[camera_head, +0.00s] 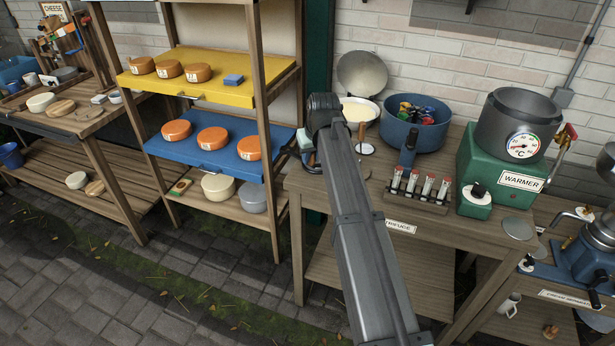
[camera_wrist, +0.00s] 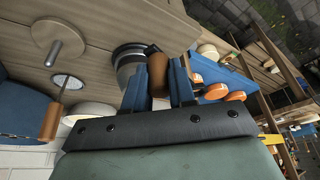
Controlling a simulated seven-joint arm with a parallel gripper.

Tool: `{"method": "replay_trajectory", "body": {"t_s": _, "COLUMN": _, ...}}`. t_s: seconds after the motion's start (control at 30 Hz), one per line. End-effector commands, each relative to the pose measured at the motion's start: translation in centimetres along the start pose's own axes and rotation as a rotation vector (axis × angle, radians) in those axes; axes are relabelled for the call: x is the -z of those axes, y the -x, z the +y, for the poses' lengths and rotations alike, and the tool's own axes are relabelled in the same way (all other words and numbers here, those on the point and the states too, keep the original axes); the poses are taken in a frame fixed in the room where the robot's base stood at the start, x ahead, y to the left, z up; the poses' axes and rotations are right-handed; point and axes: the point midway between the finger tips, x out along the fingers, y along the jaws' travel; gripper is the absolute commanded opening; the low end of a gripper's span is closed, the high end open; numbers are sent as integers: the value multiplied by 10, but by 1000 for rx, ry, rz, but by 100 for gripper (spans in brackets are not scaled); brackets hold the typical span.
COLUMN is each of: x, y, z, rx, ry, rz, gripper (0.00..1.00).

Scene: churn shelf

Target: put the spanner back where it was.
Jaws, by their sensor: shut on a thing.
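My gripper (camera_wrist: 158,72) has its two blue fingers shut on a brown, rounded thing (camera_wrist: 157,58) like a wooden handle. Only a short part of it shows between the fingers; I cannot tell what it belongs to. A dark-rimmed metal cup-like thing (camera_wrist: 129,62) shows just behind the left finger; I cannot tell if it touches. In the head view my arm hides the fingers, near the workbench's back left corner. I cannot make out a spanner for sure in either view. A tool rack (camera_head: 62,38) with hanging tools stands at the far left.
On the workbench (camera_head: 330,205) are a blue pot (camera_head: 402,131), a rack of tubes (camera_head: 402,200) and a green warmer (camera_head: 480,160). A shelf unit left of it holds a yellow tray (camera_head: 205,84) and a blue tray (camera_head: 197,157) with orange cheeses. A separator (camera_head: 585,255) stands at right.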

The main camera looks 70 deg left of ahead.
Motion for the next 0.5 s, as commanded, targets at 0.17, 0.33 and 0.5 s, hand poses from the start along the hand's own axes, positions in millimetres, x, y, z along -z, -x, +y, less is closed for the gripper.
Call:
{"method": "replay_trajectory", "body": {"t_s": 0.17, "x": -12, "y": -28, "z": 0, "rx": 0, "ry": -1, "rz": -2, "gripper": 0}}
{"method": "replay_trajectory", "body": {"t_s": 0.33, "x": -16, "y": -41, "z": 0, "rx": -1, "ry": -1, "rz": -1, "gripper": 0}}
{"method": "replay_trajectory", "body": {"t_s": 0.5, "x": -23, "y": -56, "z": 0, "rx": -1, "ry": -1, "rz": -2, "gripper": 0}}
